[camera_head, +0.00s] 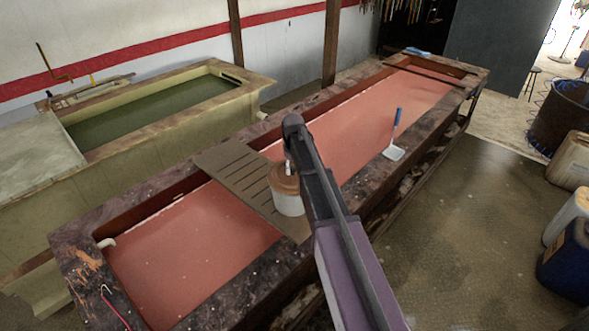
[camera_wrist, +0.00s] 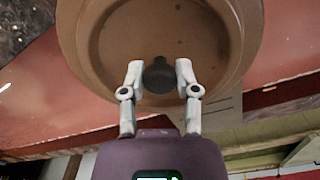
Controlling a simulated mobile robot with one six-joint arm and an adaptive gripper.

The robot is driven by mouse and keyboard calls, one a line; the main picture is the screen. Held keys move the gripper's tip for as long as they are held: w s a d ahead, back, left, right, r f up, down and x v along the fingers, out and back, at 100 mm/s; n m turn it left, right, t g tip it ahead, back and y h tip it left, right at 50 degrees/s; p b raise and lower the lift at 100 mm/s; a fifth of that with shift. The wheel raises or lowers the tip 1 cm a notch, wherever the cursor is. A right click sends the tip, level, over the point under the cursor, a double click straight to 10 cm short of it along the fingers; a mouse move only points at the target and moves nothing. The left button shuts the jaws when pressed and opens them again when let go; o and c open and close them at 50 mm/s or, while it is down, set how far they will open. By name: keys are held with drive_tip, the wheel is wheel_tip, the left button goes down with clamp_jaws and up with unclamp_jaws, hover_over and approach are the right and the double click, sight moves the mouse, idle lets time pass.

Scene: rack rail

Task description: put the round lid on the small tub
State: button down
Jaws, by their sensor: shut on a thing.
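The round lid (camera_head: 284,178) is brown with a dark knob (camera_wrist: 159,76), and it fills the top of the wrist view. My gripper (camera_wrist: 159,78) is shut on the knob, one finger on each side; in the head view it comes down on the lid from above. The small white tub (camera_head: 289,205) stands upright on the slatted board, directly beneath the lid. The lid looks roughly level and over the tub's mouth. I cannot tell whether it is touching the rim. The tub is hidden by the lid in the wrist view.
The slatted board (camera_head: 238,172) bridges a long trough (camera_head: 75,245) of reddish liquid. A blue-handled scraper (camera_head: 395,138) lies on the trough's right edge. A green basin (camera_head: 150,137) is behind at left. Containers (camera_head: 568,262) stand on the floor at right.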

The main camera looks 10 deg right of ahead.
drive_tip(key=shift+f+b, duration=0.4)
idle(0.8)
drive_tip(key=shift+c, duration=1.3)
unclamp_jaws()
drive_tip(key=shift+o, duration=1.3)
drive_tip(key=shift+s+r, duration=0.1)
drive_tip(key=shift+r, duration=0.05)
drive_tip(key=shift+r+p, duration=3.4)
drive_tip(key=shift+p, duration=0.1)
